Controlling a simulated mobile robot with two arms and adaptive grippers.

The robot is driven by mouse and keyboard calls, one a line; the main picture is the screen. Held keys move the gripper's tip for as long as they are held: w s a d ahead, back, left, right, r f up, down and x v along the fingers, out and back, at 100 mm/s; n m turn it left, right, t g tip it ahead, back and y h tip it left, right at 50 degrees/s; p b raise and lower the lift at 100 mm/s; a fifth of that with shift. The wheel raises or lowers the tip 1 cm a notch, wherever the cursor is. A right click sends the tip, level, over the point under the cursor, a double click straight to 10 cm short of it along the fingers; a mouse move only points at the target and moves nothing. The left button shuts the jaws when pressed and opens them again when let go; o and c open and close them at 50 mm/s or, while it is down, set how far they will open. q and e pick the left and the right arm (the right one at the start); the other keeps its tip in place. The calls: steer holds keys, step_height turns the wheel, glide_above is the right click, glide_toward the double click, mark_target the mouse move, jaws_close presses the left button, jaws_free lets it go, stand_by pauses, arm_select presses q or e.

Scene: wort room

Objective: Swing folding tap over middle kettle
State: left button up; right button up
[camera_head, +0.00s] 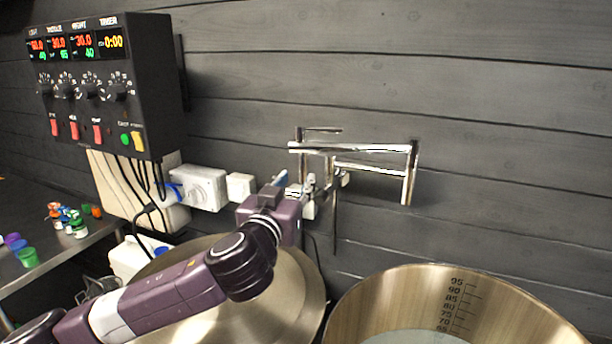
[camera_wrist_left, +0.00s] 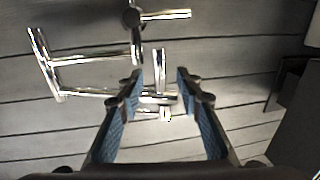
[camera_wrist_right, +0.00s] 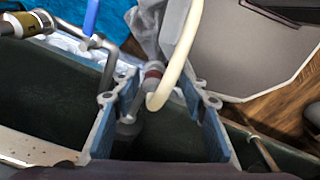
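The chrome folding tap (camera_head: 360,150) is on the dark plank wall in the head view, its jointed arms reaching right and its spout pointing down at the right end. My left gripper (camera_head: 311,186) is just below and in front of its left part. In the left wrist view the left gripper (camera_wrist_left: 160,80) is open, with a chrome piece of the tap (camera_wrist_left: 158,98) showing between its fingers; contact cannot be told. An open steel kettle (camera_head: 450,300) with a marked scale stands at lower right. A round steel vessel (camera_head: 295,310) is partly behind my left arm. Which is the middle kettle is unclear.
A control box (camera_head: 105,85) with dials hangs at upper left. A side table (camera_head: 95,240) holds small coloured containers. In the right wrist view, my open right gripper (camera_wrist_right: 157,82) has a pale hose (camera_wrist_right: 180,60) and a metal fitting in front of it.

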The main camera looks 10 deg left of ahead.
mark_target(302, 170)
arm_select(q)
steer(key=shift+w+r, duration=0.2)
steer(key=shift+w, duration=0.55)
steer(key=shift+w+d+p, duration=0.15)
steer(key=shift+w+p, duration=0.2)
steer(key=shift+w, duration=2.45)
jaws_close()
